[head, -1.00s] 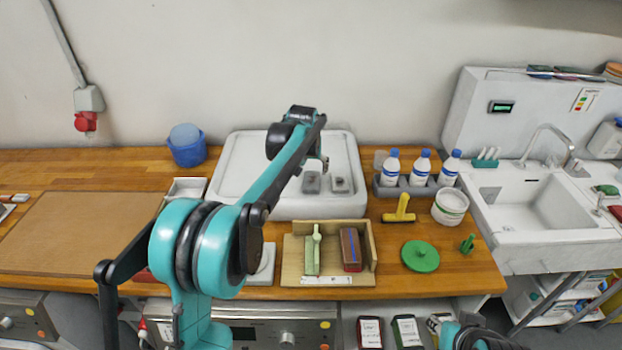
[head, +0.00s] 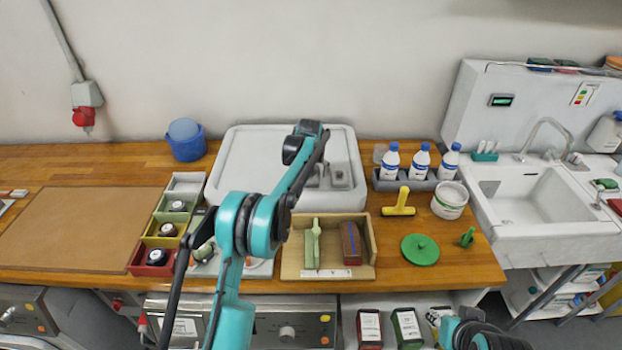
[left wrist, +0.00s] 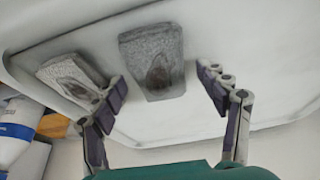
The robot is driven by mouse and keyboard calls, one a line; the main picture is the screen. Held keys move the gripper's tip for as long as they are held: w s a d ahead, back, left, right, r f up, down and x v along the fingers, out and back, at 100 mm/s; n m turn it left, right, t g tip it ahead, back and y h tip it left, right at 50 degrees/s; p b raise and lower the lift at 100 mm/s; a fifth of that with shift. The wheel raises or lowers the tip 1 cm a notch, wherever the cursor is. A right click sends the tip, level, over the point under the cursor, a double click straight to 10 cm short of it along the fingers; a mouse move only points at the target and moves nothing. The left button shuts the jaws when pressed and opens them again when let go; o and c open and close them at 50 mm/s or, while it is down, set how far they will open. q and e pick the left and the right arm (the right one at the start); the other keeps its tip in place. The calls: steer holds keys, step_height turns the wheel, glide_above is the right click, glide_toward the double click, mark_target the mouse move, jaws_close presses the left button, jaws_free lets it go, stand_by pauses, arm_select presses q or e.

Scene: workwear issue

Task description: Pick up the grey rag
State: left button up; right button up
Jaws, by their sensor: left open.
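Two grey, folded-looking pads with dark stains lie in the white tray (head: 236,165); either could be the grey rag. In the left wrist view one grey pad (left wrist: 152,62) lies ahead between my fingers, and the other grey pad (left wrist: 72,80) lies left, partly behind a finger. In the head view the right-hand pad (head: 341,175) shows; my arm mostly hides the other. My left gripper (left wrist: 163,80) is open and empty over the tray, with its fingers either side of the middle pad. Contact cannot be told.
White bottles with blue caps (head: 389,163) stand in a grey rack right of the tray. A blue bucket (head: 187,147) stands left. A yellow tool (head: 399,205) and green lid (head: 420,250) lie right.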

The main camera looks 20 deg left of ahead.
arm_select(q)
steer(key=shift+w+f, duration=0.1)
steer(key=shift+f, duration=0.05)
steer(key=shift+c, duration=1.2)
steer(key=c, duration=1)
